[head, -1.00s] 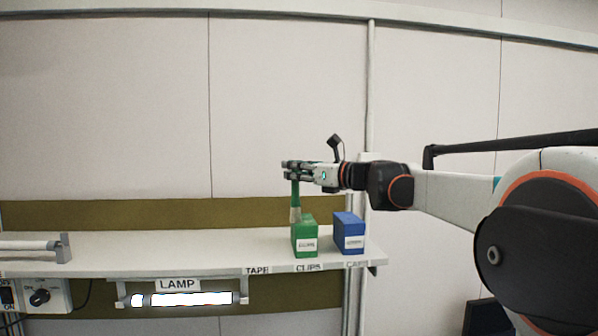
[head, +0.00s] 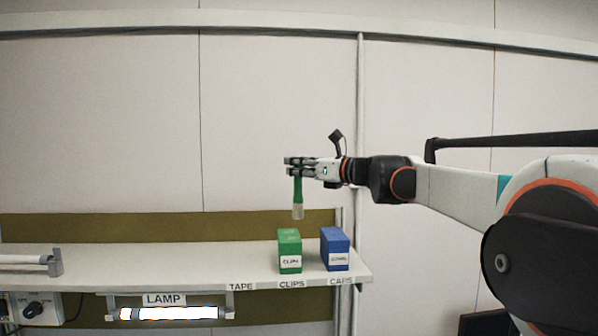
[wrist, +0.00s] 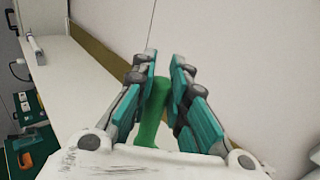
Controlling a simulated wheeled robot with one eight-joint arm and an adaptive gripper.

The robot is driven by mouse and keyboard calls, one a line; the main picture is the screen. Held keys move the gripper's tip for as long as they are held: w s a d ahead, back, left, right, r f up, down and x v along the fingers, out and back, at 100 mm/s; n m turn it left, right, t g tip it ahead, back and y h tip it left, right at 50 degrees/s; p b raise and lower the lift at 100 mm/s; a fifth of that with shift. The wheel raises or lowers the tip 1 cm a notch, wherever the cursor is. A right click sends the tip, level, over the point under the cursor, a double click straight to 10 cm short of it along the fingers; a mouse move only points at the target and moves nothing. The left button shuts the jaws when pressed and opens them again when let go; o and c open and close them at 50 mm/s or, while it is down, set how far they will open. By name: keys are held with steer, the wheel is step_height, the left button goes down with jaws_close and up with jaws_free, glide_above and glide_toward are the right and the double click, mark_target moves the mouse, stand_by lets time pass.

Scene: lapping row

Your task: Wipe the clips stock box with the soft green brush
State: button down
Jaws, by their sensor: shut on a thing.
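The clips stock box is the green box (head: 289,253) with a white label, standing on the shelf above the CLIPS sign. My gripper (head: 292,167) is shut on the soft green brush (head: 298,190), which hangs upright with its pale bristles (head: 298,212) pointing down. The bristle tip is above the green box and slightly to its right in the head view, apart from it. In the wrist view the green handle (wrist: 153,122) sits between the teal finger pads; the bristles and the box are hidden there.
A blue box (head: 335,250) stands just right of the green box, above the CAPS sign. The shelf (head: 190,268) is bare to the left, above the TAPE sign. A lit lamp (head: 168,313) hangs below it. A pale bar fixture (head: 35,261) is at the far left.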

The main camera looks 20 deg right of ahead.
steer(key=shift+w+a+r+p, duration=0.1)
steer(key=shift+r+p, duration=0.2)
steer(key=shift+r, duration=0.3)
steer(key=shift+w+a+r+p, duration=0.1)
steer(key=shift+r+p, duration=0.2)
steer(key=shift+r, duration=0.25)
steer(key=shift+s+d+r, duration=0.1)
steer(key=shift+s+d, duration=0.05)
